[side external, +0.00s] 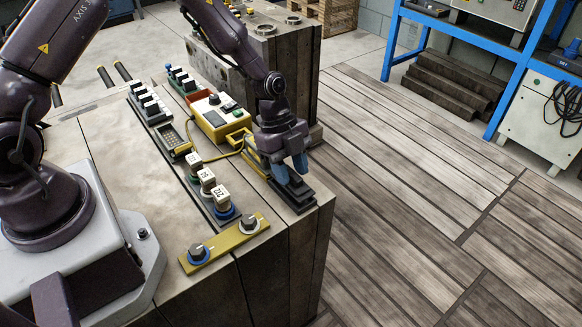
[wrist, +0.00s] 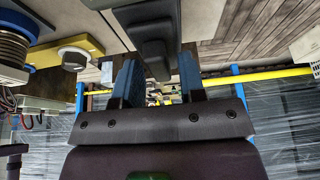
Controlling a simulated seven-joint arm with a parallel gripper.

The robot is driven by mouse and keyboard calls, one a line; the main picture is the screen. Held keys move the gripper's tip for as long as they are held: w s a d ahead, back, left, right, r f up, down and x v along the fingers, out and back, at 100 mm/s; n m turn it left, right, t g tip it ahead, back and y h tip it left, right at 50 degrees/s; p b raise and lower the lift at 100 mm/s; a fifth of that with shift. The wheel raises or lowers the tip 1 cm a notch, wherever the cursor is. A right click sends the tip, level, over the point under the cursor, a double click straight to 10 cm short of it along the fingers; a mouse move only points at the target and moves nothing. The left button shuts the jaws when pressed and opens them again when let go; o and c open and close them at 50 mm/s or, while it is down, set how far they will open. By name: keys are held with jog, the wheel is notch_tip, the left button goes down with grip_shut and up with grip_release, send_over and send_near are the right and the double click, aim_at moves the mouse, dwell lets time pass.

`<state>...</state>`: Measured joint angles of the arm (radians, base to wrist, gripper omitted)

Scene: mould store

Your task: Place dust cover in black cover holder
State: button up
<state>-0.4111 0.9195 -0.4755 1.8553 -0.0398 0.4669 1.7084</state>
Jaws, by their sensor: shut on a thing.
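In the side view my gripper (side external: 291,168) points down at the near right corner of the grey block top. Its blue fingers are on a dark dust cover (side external: 291,182). In the wrist view my gripper (wrist: 159,80) has a dark narrow part of the dust cover (wrist: 154,57) between its fingers. A flat black piece (side external: 297,197), which looks like the black cover holder, lies right below the cover. The two dark shapes run together, and I cannot tell whether the cover is seated or just above. The fingers hide part of the cover.
A yellow plate with two knobs (side external: 224,243) lies at the front edge. Several labelled white blocks (side external: 207,181) stand in a row left of my gripper. A yellow box (side external: 219,116) with a cable stands behind. The block's right edge drops to the floor.

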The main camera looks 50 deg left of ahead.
jog(key=shift+f, duration=0.7)
dwell(1.1)
jog(key=o, duration=1.4)
jog(key=shift+r, duration=0.1)
jog(key=shift+r, duration=3.65)
